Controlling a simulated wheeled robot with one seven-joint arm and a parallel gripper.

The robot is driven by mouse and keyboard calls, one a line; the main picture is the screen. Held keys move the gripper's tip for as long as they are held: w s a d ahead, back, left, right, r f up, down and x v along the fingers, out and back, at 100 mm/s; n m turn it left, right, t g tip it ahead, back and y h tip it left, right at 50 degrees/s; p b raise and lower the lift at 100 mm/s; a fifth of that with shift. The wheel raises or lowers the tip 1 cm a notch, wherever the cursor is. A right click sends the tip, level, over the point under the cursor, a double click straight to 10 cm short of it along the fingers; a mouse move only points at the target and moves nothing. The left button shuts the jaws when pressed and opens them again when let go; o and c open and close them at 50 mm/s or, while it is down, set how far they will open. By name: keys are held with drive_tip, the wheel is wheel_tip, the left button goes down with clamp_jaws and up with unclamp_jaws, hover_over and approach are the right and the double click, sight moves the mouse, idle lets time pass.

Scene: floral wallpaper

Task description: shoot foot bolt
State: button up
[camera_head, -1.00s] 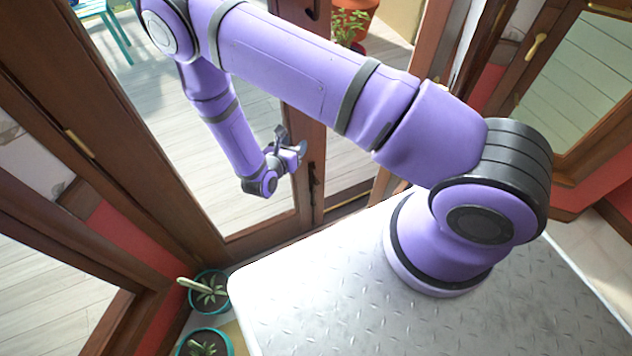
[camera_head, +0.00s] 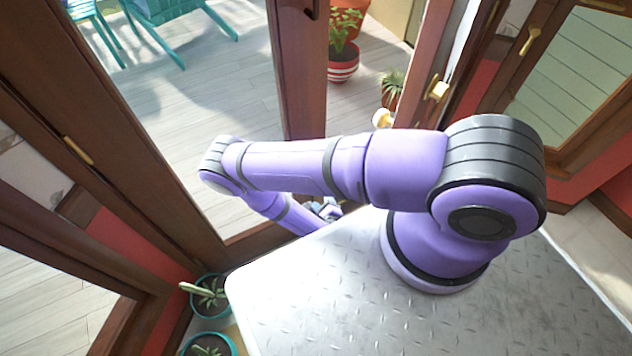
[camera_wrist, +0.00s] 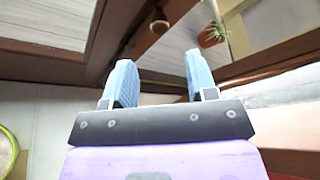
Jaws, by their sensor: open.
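My gripper (camera_head: 326,208) is low beside the glazed wooden door, partly hidden behind my arm in the head view. In the wrist view its two light-blue fingers (camera_wrist: 159,66) stand apart with nothing between them. A small round brown knob (camera_wrist: 160,25) shows on the dark wooden door stile, beyond the fingertips and apart from them. I cannot tell for certain whether it belongs to the foot bolt. In the head view the lower part of the door stile (camera_head: 300,90) is covered by my arm, and no bolt shows there.
Potted plants (camera_head: 208,296) stand on the floor at lower left, near the red wall. Outside the glass are a teal chair (camera_head: 180,25) and a red-striped pot (camera_head: 343,65).

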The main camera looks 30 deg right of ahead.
drive_tip(key=x, duration=1)
drive_tip(key=shift+w+d, duration=0.2)
drive_tip(key=shift+w, duration=0.2)
